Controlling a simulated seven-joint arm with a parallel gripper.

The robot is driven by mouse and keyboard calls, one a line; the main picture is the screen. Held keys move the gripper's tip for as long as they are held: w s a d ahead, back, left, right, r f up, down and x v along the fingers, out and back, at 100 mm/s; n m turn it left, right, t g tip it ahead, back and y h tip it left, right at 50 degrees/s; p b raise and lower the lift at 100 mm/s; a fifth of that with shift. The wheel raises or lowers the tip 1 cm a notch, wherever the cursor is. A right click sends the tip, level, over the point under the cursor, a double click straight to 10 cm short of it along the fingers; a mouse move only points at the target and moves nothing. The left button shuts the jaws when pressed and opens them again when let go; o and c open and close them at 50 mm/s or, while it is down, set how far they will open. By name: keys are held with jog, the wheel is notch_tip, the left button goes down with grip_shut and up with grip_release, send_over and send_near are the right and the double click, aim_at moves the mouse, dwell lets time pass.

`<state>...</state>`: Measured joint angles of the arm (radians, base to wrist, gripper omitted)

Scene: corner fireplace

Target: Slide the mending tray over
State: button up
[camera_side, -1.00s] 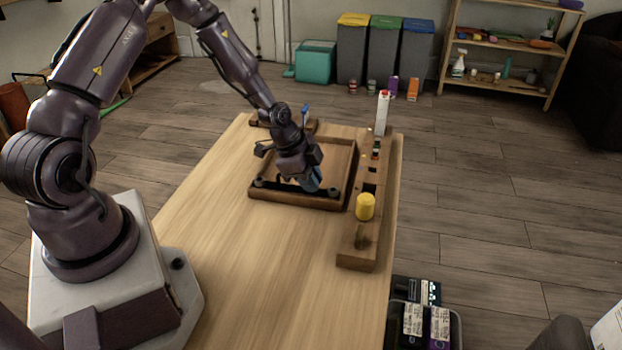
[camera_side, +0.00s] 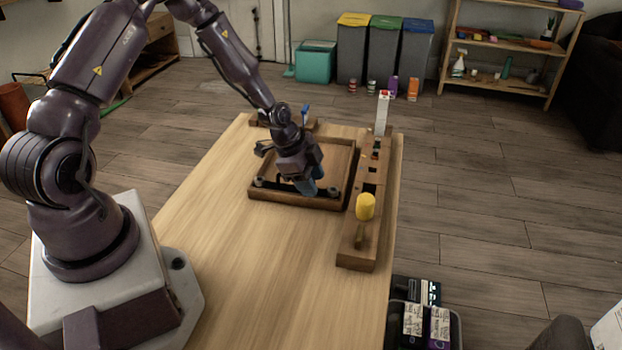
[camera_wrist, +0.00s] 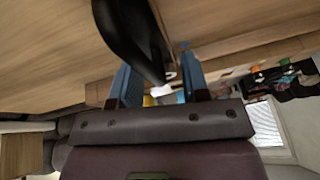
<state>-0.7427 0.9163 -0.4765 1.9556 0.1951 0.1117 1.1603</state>
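The mending tray (camera_side: 290,202) is a square, wood-rimmed tray lying flat on the light wooden table. A black bar handle (camera_side: 275,186) runs along its near side between grey end mounts. My gripper (camera_side: 308,187) points down at the right part of this handle, and its blue fingers partly hide it. In the wrist view, the black handle (camera_wrist: 140,35) runs between the two blue fingers of my gripper (camera_wrist: 160,82). A gap shows between the handle and the right finger, so the fingers look open around it. Contact with the left finger cannot be told.
A long wooden rack (camera_side: 355,262) stands close along the tray's right side, holding a yellow-topped piece (camera_side: 365,207) and a tall white item (camera_side: 382,113). Another wooden piece (camera_side: 262,121) lies behind the tray. The table's near part (camera_side: 270,270) is clear.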

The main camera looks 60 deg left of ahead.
jog(key=shift+r, duration=0.1)
jog(key=v, duration=1.2)
jog(key=shift+s+r, duration=0.15)
jog(key=shift+r, duration=0.2)
jog(key=shift+a, duration=0.15)
